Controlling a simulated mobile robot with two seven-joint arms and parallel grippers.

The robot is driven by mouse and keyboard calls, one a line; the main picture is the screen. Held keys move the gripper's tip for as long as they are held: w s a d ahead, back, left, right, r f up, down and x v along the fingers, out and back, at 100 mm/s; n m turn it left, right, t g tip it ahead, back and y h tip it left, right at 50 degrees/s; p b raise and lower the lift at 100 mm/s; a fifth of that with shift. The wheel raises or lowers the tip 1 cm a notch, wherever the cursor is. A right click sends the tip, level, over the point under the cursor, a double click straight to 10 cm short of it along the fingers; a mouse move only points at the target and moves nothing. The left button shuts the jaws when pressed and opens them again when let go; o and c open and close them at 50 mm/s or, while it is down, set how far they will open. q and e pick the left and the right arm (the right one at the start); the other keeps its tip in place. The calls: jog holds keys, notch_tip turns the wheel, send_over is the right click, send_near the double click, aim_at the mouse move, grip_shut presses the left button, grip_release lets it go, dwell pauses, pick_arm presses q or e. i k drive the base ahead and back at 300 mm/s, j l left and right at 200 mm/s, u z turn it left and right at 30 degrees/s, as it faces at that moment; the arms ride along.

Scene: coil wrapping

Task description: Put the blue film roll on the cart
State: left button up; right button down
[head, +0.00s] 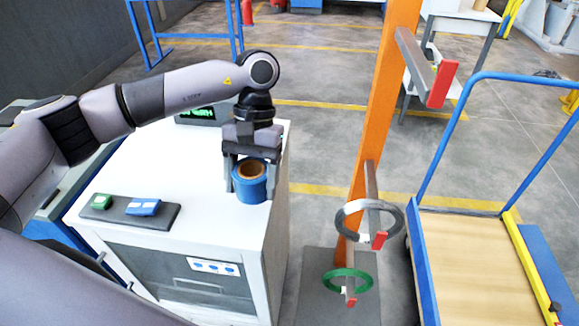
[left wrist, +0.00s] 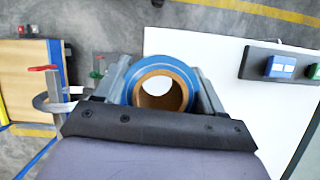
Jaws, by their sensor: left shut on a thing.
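The blue film roll (head: 251,188) stands upright at the right side of the white cabinet top, its brown core facing up. My left gripper (head: 250,178) comes down over it from above, shut on it with one finger on each side. In the left wrist view the roll (left wrist: 160,88) sits between the two fingers. I cannot tell whether its base touches the cabinet top. The cart (head: 480,262), with a wooden deck and blue handle, stands at the right. It also shows in the left wrist view (left wrist: 28,85). My right gripper is not in view.
An orange post (head: 378,105) with red-tipped arms stands between the cabinet (head: 195,165) and the cart. A grey coil (head: 349,208) and a green coil (head: 330,281) hang on it. A button panel (head: 130,211) lies at the cabinet's front left.

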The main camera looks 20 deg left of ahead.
aim_at(478, 299)
jog(key=k, duration=0.45)
jog(key=k+z, duration=0.1)
jog(key=z, duration=0.3)
jog(key=k+z, duration=0.1)
jog(key=z, duration=1.35)
jog(key=i+j, duration=0.15)
jog(key=i, duration=0.25)
jog(key=i+j+z, duration=0.1)
jog(key=i, duration=0.3)
jog(key=i+j, duration=0.2)
jog(key=i, duration=0.2)
jog(key=i+j, duration=0.2)
jog(key=i, duration=0.2)
jog(key=z, duration=0.05)
